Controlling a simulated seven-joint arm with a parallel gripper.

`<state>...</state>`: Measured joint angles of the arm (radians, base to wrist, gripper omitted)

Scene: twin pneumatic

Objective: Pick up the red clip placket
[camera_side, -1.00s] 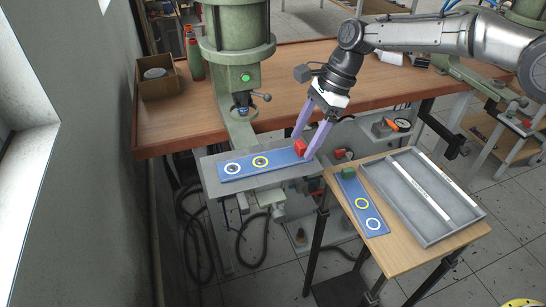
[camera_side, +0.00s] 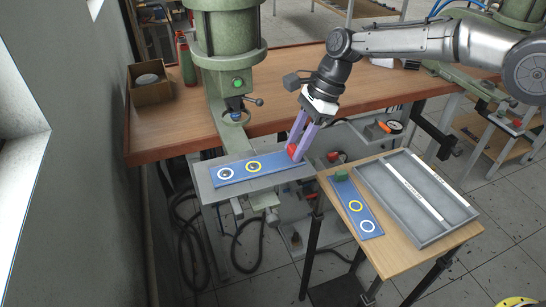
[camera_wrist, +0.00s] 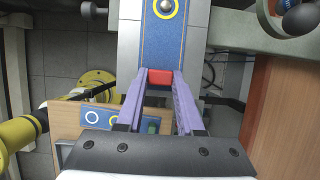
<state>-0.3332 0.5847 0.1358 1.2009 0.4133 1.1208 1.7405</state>
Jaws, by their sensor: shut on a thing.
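The red clip placket (camera_side: 292,151) is a small red block at the right end of the blue strip (camera_side: 240,171) on the grey metal plate under the green press. My gripper (camera_side: 297,150) has two purple fingers and comes down on it from above. In the wrist view the red block (camera_wrist: 160,77) sits between the two fingertips (camera_wrist: 160,80), and the fingers are closed on its sides. The block is at the strip's end; I cannot tell whether it is still touching the strip.
A green block (camera_side: 341,175) sits on a second blue strip (camera_side: 350,194) on the wooden side table (camera_side: 400,260). A grey tray (camera_side: 385,202) with white bars lies beside it. The green press (camera_side: 225,60) stands left of my gripper. A cardboard box (camera_side: 150,88) is on the bench.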

